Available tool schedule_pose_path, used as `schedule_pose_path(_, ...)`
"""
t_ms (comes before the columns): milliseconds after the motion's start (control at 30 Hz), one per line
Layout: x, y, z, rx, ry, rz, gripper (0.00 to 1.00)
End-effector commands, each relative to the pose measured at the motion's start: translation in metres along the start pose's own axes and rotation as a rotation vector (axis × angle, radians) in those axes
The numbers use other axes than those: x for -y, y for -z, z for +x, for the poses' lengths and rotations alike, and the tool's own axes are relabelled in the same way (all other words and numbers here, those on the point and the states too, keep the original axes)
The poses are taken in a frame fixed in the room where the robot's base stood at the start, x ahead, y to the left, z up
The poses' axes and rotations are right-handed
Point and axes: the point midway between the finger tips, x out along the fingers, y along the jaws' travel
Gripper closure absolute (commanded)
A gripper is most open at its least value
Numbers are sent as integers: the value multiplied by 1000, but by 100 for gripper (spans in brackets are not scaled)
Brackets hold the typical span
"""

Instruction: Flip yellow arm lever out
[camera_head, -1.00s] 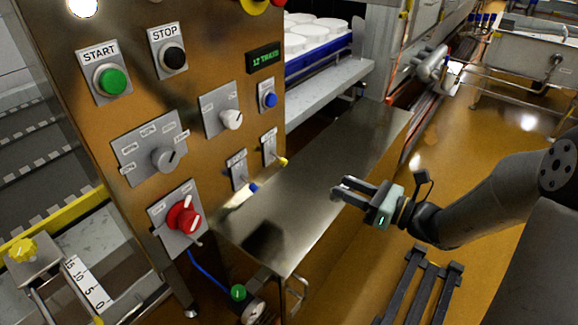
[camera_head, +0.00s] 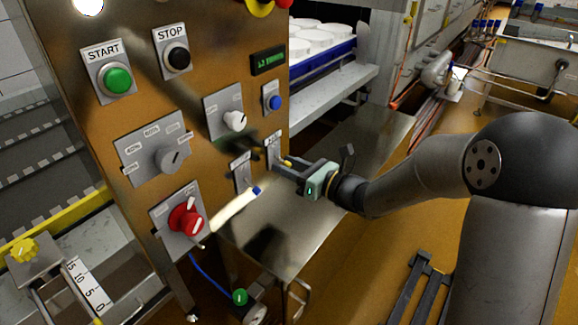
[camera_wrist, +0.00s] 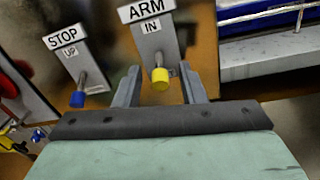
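The yellow-tipped arm lever (camera_wrist: 160,79) sticks out below the plate (camera_wrist: 149,38) marked ARM and IN in the wrist view. In the head view the lever's yellow tip (camera_head: 287,163) shows beside my fingers. My gripper (camera_wrist: 158,78) is open, with one finger on each side of the yellow tip. A gap shows on the left of the tip; the right finger is close to it, and I cannot tell if they touch. In the head view my gripper (camera_head: 278,168) is at the panel's right edge and partly hides the lever's plate.
A blue-tipped stop lever (camera_wrist: 78,97) marked UP stands just left of my left finger. The panel (camera_head: 205,75) also carries a red knob (camera_head: 186,219), a start button (camera_head: 118,79) and dials. A bare steel shelf (camera_head: 300,215) lies below my gripper.

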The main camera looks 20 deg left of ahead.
Motion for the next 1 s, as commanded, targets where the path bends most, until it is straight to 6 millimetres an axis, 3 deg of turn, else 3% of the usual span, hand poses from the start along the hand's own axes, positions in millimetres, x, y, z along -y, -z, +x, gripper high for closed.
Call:
schedule_pose_path(233, 0, 0, 1, 0, 1, 0, 63)
schedule_pose_path(367, 0, 0, 1, 0, 0, 0, 96)
schedule_pose_path(400, 0, 0, 1, 0, 0, 0, 100)
schedule_pose_path(733, 3, 11, 2, 87, -16, -4, 100)
schedule_pose_path(1000, 2, 6, 3, 142, -27, -9, 100)
